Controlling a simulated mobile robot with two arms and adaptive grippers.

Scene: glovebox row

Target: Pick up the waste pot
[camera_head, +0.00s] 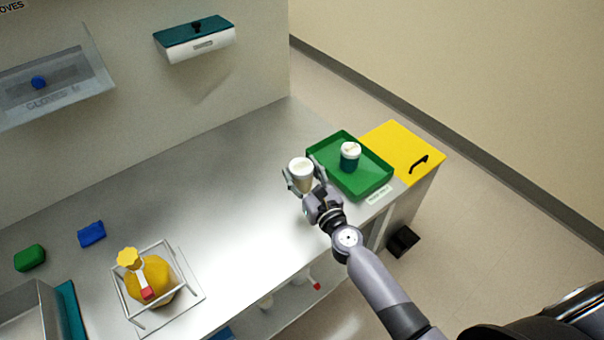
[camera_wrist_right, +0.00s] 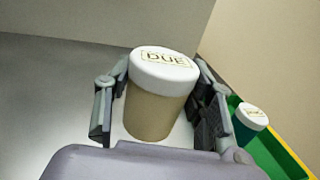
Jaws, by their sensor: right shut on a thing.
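A beige pot (camera_head: 301,176) with a white lid is between the fingers of my right gripper (camera_head: 305,184), left of the green tray. In the right wrist view the pot (camera_wrist_right: 152,108) is upright or slightly tilted, and its lid label reads "DUE". The right gripper (camera_wrist_right: 158,105) is shut on its sides. I cannot tell whether the pot's base touches the bench. A second pot, teal with a white lid (camera_head: 350,158), stands in the green tray (camera_head: 371,188); it also shows in the right wrist view (camera_wrist_right: 245,128). My left gripper is not in view.
The steel bench (camera_head: 220,190) is clear left of the gripper. A yellow-lidded bin (camera_head: 400,145) stands right of the tray. A wire frame holding a yellow flask (camera_head: 150,283), a blue block (camera_head: 91,234) and a green block (camera_head: 30,257) are at the left.

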